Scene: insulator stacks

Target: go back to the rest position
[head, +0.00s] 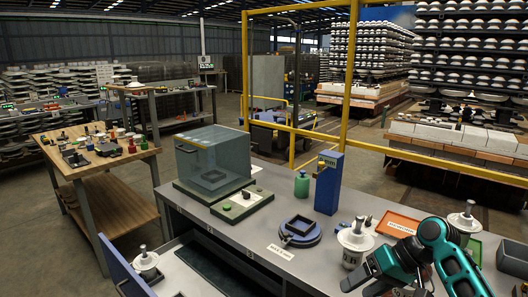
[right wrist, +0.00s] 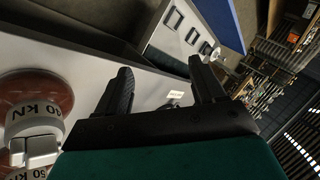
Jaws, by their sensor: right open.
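My right gripper (head: 352,285), teal and black, hangs over the front right of the grey workbench (head: 190,215). In the right wrist view its two black fingers (right wrist: 163,92) stand wide apart with nothing between them. A white insulator with a metal cap (head: 357,238) stands upright just behind the gripper. A red-brown and white piece with kN lettering (right wrist: 35,105) is close at the left of the wrist view, apart from the fingers. My left gripper is not in view.
A clear-walled box (head: 213,158), a green bottle (head: 301,184), a blue upright block (head: 328,182) and a round blue fixture (head: 299,231) stand on the bench. An orange-rimmed tray (head: 398,224) is at the right. Yellow posts (head: 350,80) rise behind. A wooden table (head: 105,160) stands left.

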